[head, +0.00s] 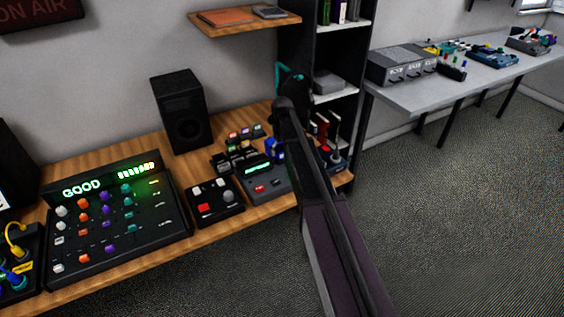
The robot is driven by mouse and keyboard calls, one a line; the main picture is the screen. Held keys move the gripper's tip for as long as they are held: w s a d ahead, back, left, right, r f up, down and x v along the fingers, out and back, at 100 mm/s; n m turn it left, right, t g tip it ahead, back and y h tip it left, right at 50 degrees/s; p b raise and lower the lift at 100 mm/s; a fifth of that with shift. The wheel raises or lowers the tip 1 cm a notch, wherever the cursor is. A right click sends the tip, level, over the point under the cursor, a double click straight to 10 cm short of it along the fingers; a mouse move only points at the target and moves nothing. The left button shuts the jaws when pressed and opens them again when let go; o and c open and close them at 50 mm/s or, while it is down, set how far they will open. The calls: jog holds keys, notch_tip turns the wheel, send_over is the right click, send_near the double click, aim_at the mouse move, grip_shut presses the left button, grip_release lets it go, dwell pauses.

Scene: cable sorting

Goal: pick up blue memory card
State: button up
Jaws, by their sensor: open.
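Several small cards with coloured faces stand in a dark holder (236,152) on the wooden desk, left of my arm. They are too small to tell which is the blue memory card. A blue object (271,146) sits just right of the holder, partly behind my arm; I cannot tell what it is. My gripper (289,74), with teal parts, is raised above the back of the desk, in front of the dark shelf unit. It is open, and I see nothing in it. It is up and to the right of the cards, apart from them.
A grey device with a green display (267,180), a small button box (213,201) and a large mixer (113,222) line the desk (252,214). A black speaker (181,112) stands behind. The dark shelf unit (350,60) is close to my gripper. Floor at right is clear.

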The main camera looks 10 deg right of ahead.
jog(key=shift+f+b, duration=0.55)
jog(key=shift+f, duration=0.35)
jog(key=shift+c, duration=0.2)
jog(key=c, duration=0.9)
